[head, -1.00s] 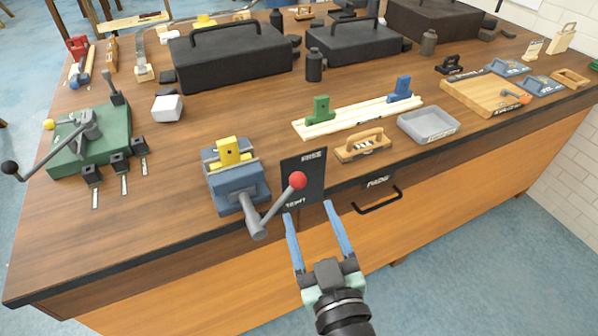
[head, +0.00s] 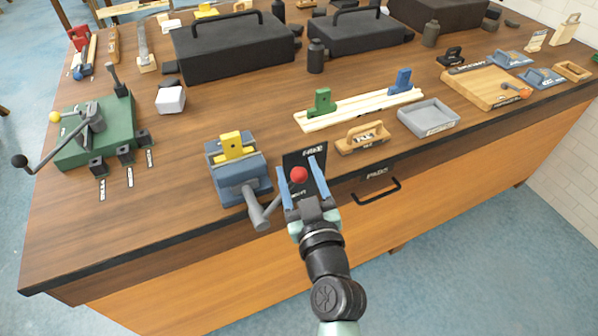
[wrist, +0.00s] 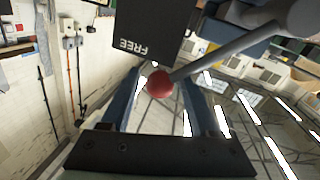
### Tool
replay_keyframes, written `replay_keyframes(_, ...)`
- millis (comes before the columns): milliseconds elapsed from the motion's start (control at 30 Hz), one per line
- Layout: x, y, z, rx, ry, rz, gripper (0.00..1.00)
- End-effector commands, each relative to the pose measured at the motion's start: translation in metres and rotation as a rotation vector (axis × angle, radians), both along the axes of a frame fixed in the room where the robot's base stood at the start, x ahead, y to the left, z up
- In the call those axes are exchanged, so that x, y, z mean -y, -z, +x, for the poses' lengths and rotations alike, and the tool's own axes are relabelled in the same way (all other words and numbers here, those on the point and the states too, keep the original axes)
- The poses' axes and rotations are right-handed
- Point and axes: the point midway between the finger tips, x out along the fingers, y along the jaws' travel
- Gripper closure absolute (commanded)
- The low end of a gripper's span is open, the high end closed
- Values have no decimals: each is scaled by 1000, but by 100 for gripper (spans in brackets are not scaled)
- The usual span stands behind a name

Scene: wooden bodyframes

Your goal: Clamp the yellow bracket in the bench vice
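The blue bench vice (head: 238,180) stands at the front edge of the bench. The yellow bracket (head: 232,147) sits upright at the top of the vice, between its jaws; I cannot tell if the jaws touch it. The vice's grey handle (head: 264,211) slants up to a red ball knob (head: 299,175). My gripper (head: 299,166) is open, with its two blue fingers on either side of the knob. In the wrist view the red knob (wrist: 159,84) lies between the fingers, with a gap visible on each side.
A black sign (head: 318,166) marked "FREE" stands close by the knob. A green clamp fixture (head: 95,135) is to the left. A wooden-handled tool (head: 362,138) and a grey tray (head: 429,117) lie to the right. A drawer handle (head: 377,190) juts from the bench front.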

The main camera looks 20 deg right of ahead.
Motion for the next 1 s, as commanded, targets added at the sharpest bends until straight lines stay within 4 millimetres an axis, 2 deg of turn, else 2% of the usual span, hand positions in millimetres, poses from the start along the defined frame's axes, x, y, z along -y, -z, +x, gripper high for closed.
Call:
replay_keyframes(33,0,0,0,0,0,0,50)
replay_keyframes(300,0,0,0,0,0,0,98)
replay_keyframes(333,0,0,0,0,0,0,100)
replay_keyframes(1000,1,1,-1,-3,3,-5,100)
